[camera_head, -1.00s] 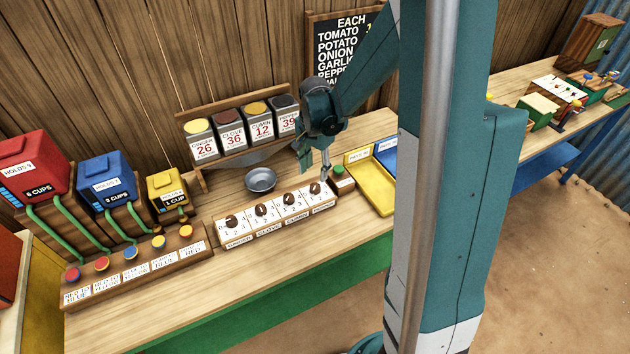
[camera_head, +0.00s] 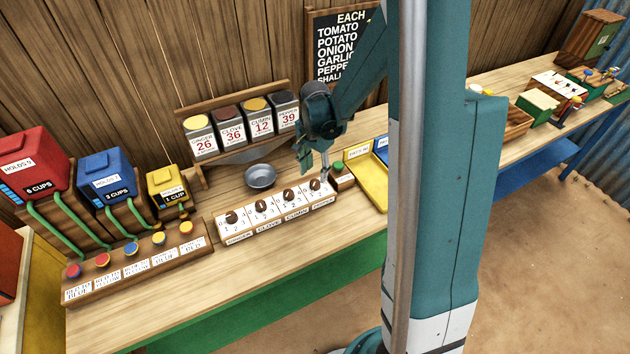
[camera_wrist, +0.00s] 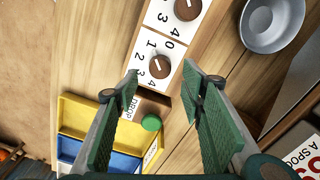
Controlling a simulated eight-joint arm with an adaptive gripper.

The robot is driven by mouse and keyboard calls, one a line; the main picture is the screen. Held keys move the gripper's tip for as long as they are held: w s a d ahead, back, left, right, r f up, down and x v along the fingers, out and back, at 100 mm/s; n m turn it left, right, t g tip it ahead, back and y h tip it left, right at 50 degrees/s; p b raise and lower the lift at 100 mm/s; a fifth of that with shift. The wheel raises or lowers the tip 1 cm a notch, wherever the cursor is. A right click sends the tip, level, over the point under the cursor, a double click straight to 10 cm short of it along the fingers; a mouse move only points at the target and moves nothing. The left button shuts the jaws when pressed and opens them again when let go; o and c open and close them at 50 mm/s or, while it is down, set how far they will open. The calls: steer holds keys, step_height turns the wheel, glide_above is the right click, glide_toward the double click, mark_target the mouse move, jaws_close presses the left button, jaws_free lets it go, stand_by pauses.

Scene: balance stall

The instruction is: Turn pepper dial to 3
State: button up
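The pepper dial (camera_head: 315,185) is the rightmost of a row of brown round knobs on a white-faced wooden panel (camera_head: 262,231). In the wrist view the pepper dial (camera_wrist: 160,71) shows just past my fingertips, with numbers around it. Its pointer mark is too small to read surely. My gripper (camera_head: 316,172) hangs over the right end of the panel. In the wrist view my gripper (camera_wrist: 162,73) is open and empty, with one finger to either side of the dial in the picture. I cannot tell whether a finger touches it.
A green button (camera_wrist: 151,122) on a wooden block sits beside the pepper dial. A yellow tray (camera_wrist: 88,117) lies beyond it. The cumin dial (camera_wrist: 187,8) is the neighbouring knob. A metal bowl (camera_head: 260,177) stands behind the panel, below the spice tins (camera_head: 233,131).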

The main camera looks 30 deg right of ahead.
mark_target(315, 182)
steer(key=shift+f, duration=2.65)
steer(key=c, duration=0.9)
